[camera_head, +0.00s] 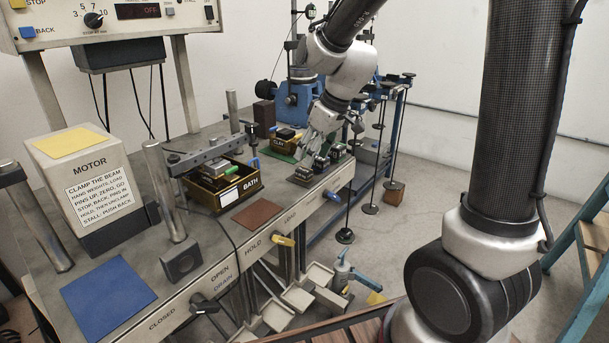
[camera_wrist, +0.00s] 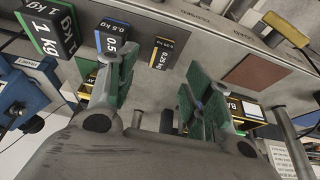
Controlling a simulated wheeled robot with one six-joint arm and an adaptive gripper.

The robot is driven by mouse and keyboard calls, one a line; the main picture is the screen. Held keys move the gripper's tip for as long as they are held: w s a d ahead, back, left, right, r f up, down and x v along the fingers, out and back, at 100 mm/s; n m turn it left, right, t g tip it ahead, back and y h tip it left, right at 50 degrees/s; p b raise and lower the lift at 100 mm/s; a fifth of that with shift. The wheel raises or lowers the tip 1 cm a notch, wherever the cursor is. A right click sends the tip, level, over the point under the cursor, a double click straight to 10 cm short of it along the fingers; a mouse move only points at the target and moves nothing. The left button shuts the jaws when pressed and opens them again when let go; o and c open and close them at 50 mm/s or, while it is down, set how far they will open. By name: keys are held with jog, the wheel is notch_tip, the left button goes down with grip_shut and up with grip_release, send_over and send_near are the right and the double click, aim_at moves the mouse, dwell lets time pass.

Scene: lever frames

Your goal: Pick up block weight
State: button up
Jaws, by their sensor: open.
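Several dark block weights stand on the bench in the head view, close together under and beside my gripper (camera_head: 312,143). In the wrist view a block marked 0.25 KG (camera_wrist: 163,52) lies beyond and between my fingers (camera_wrist: 155,62). A block marked 0.5 (camera_wrist: 115,35) is behind the left fingertip, which covers part of it. I cannot tell whether a finger touches a block.
A yellow-rimmed BATH tray (camera_head: 238,188) holds dark items on the bench. A box labelled CLAY (camera_head: 284,141) is on a green mat behind the weights. A brown mat (camera_head: 257,214) lies in front. Rods with discs (camera_head: 371,207) hang at the bench's right end.

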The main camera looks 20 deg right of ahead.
aim_at(302, 168)
jog(key=x, duration=0.6)
jog(key=shift+w+a+r, duration=0.1)
jog(key=shift+w+a, duration=0.15)
jog(key=shift+w, duration=0.05)
grip_shut()
